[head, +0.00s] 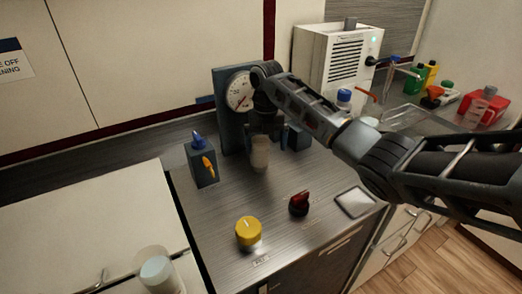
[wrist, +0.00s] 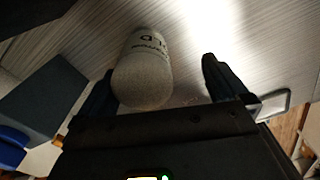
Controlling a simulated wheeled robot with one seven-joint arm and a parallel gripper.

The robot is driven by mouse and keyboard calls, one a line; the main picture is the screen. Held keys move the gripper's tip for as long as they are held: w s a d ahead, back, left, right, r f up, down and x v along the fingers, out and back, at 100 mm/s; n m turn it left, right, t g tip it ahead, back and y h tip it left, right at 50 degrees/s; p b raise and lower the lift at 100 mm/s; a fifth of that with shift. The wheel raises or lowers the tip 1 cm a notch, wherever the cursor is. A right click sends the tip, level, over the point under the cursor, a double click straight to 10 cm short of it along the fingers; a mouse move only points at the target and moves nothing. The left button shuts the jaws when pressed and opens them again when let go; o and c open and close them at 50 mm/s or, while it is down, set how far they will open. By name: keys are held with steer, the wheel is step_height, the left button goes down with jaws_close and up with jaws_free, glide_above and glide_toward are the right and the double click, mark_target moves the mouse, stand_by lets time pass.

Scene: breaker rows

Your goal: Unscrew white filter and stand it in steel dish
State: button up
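The white filter (head: 260,152) is a pale cylinder below the gauge on the grey block (head: 226,100). In the wrist view the filter (wrist: 142,75) shows dark lettering and a rounded near end. My gripper (head: 267,138) is at the filter, with its fingers apart. In the wrist view my gripper (wrist: 158,85) has the filter between its fingers, close to the left one, with a clear gap at the right one. The filter's threaded joint is hidden. A flat, square, silvery piece with a dark rim (head: 355,202), apparently the steel dish, lies empty at the counter's right.
A dark box with blue and orange parts (head: 202,163) is left of the filter. A white machine (head: 340,65) and several bottles stand behind. A pale cylinder (head: 158,273) is at lower left.

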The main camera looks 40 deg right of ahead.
steer(key=n, duration=0.1)
steer(key=w+a+r+n+p, duration=0.1)
steer(key=n, duration=0.1)
steer(key=shift+w+a, duration=0.25)
steer(key=shift+a, duration=0.05)
steer(key=shift+f+m, duration=0.15)
steer(key=shift+m, duration=1.05)
steer(key=m, duration=0.2)
steer(key=w+m, duration=0.1)
steer(key=m, duration=0.1)
steer(key=shift+f, duration=0.25)
steer(key=m, duration=0.5)
steer(key=shift+s+f+m, duration=0.1)
steer(key=shift+s+m, duration=0.2)
steer(key=shift+m, duration=0.1)
steer(key=m, duration=0.4)
steer(key=shift+s+d, duration=0.15)
steer(key=shift+d, duration=0.05)
steer(key=shift+c, duration=0.3)
